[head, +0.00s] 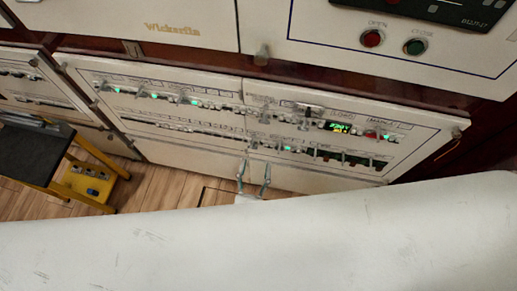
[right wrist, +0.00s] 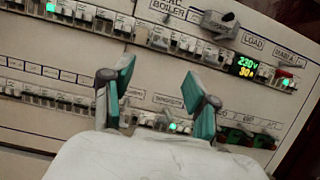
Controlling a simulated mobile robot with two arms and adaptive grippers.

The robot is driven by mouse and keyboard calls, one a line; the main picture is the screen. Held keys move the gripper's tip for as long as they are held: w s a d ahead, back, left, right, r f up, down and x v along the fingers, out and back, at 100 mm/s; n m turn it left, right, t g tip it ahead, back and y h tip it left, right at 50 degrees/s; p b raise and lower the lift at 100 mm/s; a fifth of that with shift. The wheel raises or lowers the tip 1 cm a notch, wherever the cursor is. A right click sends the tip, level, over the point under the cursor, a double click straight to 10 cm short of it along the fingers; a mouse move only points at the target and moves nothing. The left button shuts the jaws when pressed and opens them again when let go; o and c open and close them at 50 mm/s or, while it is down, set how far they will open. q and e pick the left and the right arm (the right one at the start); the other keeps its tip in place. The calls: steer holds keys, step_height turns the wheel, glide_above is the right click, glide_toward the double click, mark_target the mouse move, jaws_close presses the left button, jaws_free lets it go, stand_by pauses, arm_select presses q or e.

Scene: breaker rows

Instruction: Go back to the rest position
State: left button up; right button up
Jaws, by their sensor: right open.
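My right gripper (head: 254,180) is open and empty in front of the lower white breaker panel (head: 190,147) in the head view. In the right wrist view its two teal-padded fingers (right wrist: 160,95) stand apart, with nothing between them but the panel face behind. The panel carries rows of small breaker switches (right wrist: 165,38), several with green lights, and a lit display (right wrist: 243,68) reading 230 and 30. Whether the fingers touch the panel cannot be told. My left gripper is not in view. A large white part of my own body covers the lower head view.

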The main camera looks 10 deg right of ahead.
steer(key=shift+s+a+f, duration=0.15)
steer(key=shift+s+f, duration=0.05)
steer(key=shift+s, duration=0.4)
